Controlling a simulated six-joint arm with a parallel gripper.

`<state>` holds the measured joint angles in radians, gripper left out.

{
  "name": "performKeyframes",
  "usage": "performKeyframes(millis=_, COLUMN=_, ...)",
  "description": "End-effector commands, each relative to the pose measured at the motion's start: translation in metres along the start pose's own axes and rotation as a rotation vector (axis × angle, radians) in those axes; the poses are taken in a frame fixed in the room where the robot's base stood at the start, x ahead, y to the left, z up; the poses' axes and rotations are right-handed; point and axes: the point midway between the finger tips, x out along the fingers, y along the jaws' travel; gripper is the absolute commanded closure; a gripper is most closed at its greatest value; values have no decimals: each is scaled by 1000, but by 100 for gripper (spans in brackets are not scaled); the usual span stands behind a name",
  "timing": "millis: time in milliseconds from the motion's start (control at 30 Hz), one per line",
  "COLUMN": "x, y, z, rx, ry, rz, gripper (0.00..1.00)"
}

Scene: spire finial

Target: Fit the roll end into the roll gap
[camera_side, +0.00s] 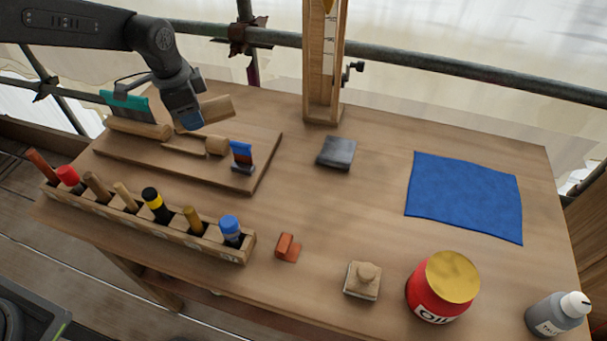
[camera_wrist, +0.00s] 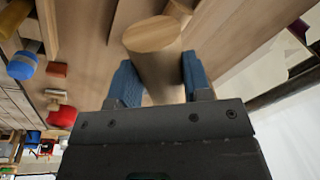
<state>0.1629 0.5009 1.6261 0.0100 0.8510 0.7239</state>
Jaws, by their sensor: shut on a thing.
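My gripper (camera_side: 187,120) is above the left part of a wooden board (camera_side: 230,178) in the side view. It is shut on a pale wooden roll (camera_side: 218,109), which is tilted and held above the board. In the wrist view the blue fingers (camera_wrist: 158,80) clasp the roll's sides, with its round end face (camera_wrist: 152,34) toward the top. On the board lie a longer wooden roll piece (camera_side: 145,130) at left and a short round piece (camera_side: 217,146) at right, with a space between them where a narrow wooden strip (camera_side: 184,146) shows. My gripper partly hides the far side.
A rack (camera_side: 200,244) of several coloured-handled tools runs along the front left.

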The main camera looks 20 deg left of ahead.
Motion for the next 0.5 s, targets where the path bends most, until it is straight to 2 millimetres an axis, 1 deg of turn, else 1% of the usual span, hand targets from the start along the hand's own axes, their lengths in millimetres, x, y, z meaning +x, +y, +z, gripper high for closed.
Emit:
performKeyframes(millis=33, x=8, y=18, z=-24, rx=116, ry=7, rz=-7, gripper=100)
performKeyframes(millis=100, x=17, y=40, z=-49, rx=254, ry=16, rz=-17, gripper=100)
performKeyframes(millis=200, x=26, y=69, z=-79, rx=424, ry=31, rz=-33, gripper=100)
performKeyframes(millis=333, x=36, y=100, z=-105, rx=582, ry=43, rz=-48, gripper=100)
performKeyframes(millis=400, x=38, y=111, z=-113, rx=637, ry=49, rz=-53, gripper=100)
performKeyframes(millis=500, x=43, y=120, z=-119, rx=682, ry=52, rz=-58, gripper=100)
